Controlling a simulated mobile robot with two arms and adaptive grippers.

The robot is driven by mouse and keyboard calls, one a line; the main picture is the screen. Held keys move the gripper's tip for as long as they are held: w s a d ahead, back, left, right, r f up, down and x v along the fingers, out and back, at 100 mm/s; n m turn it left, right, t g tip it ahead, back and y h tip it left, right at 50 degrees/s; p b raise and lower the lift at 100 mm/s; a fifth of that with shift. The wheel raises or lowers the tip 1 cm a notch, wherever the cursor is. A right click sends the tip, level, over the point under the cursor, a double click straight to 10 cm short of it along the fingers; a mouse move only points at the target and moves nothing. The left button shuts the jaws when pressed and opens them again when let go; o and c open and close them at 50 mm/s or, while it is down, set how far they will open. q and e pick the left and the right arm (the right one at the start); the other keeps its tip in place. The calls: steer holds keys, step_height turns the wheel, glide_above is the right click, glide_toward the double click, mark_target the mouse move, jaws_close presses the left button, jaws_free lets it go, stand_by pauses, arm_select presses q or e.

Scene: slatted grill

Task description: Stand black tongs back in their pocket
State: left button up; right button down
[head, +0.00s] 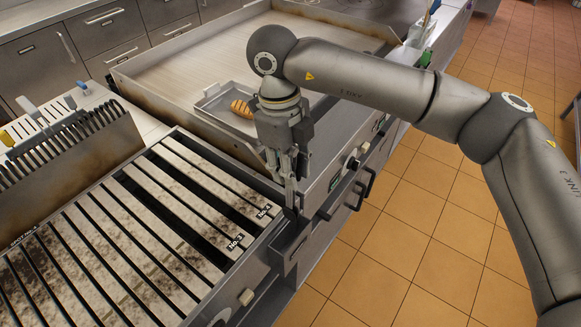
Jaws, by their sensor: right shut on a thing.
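My right gripper (292,190) points down over the front right corner of the slatted grill and is shut on a narrow dark thing, taken to be the black tongs (292,212). Only a small part of it shows below the fingertips; the rest is hidden by the gripper. A grey metal pocket-like box (290,262) is on the front of the counter just below. I cannot tell whether the tongs are inside it or above it. My left gripper is not in view.
The slatted grill (150,222) has gaps between its slats. Behind it is a flat griddle (200,58) with a small tray (213,102) holding a browned food piece (241,108). A slotted rack (75,165) stands at left. Handles (345,200) stick out at the front. Tiled floor is free at right.

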steer(key=b, duration=0.5)
glide_above(291, 216)
steer(key=w, duration=0.1)
step_height(291, 216, down, 6)
step_height(291, 216, down, 10)
steer(key=b, duration=0.8)
steer(key=shift+w+f+b, duration=0.15)
steer(key=shift+f+b, duration=0.1)
steer(key=shift+b, duration=0.1)
step_height(291, 216, down, 3)
steer(key=shift+r+b, duration=0.1)
steer(key=shift+b, duration=1.05)
steer(key=c, duration=1)
jaws_free()
